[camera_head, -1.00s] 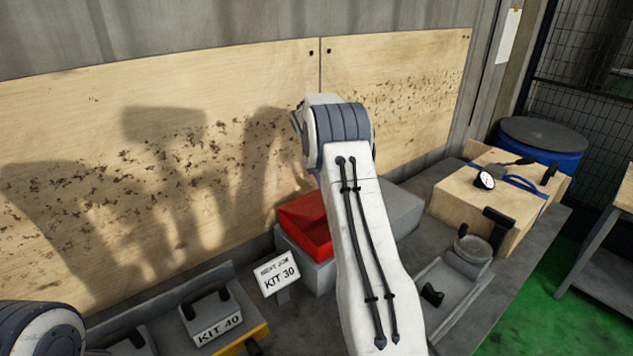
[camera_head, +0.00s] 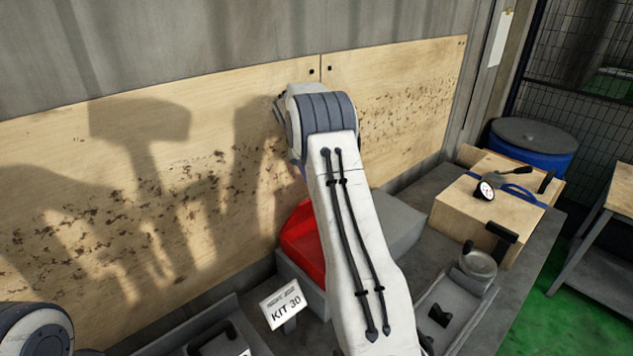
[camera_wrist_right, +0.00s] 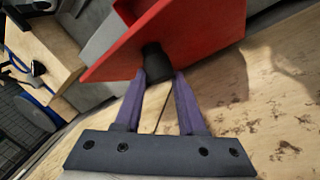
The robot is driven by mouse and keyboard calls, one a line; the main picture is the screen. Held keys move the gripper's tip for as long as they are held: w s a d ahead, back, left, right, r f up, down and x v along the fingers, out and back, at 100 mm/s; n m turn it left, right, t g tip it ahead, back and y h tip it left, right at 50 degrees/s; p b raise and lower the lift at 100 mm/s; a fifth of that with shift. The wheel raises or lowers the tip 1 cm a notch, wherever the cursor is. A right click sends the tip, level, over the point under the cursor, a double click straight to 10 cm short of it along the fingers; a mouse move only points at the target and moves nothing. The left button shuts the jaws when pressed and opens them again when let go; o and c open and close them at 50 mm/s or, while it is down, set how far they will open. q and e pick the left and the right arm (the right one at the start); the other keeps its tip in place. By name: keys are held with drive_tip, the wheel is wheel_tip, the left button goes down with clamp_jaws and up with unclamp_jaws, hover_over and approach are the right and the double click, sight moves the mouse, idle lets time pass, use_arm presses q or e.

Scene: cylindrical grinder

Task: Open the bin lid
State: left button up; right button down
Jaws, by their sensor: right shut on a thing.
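The red bin lid (camera_head: 303,246) shows behind my right arm in the head view, above a light grey bin (camera_head: 300,283). It looks tilted, but my arm hides much of it.
A wooden panel wall (camera_head: 200,160) stands close behind the bin. A KIT 30 sign (camera_head: 284,304) stands in front of the bin. A grey block (camera_head: 397,222), a tray with a clamp-like part (camera_head: 478,264) and a wooden box (camera_head: 490,203) with a gauge lie to the right.

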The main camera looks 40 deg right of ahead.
drive_tip(key=shift+w+a+f, duration=0.15)
drive_tip(key=shift+w+a, duration=0.15)
drive_tip(key=shift+a, duration=0.15)
drive_tip(key=c, duration=0.8)
unclamp_jaws()
drive_tip(key=shift+o, duration=1.3)
drive_tip(key=shift+w+a, duration=0.1)
drive_tip(key=shift+s+d, duration=0.2)
drive_tip(key=shift+d, duration=0.05)
drive_tip(key=shift+w+r, duration=0.1)
drive_tip(key=shift+r, duration=0.1)
drive_tip(key=s+b+v, duration=0.1)
drive_tip(key=b+v, duration=0.1)
drive_tip(key=v, duration=0.8)
drive_tip(key=shift+w, duration=0.45)
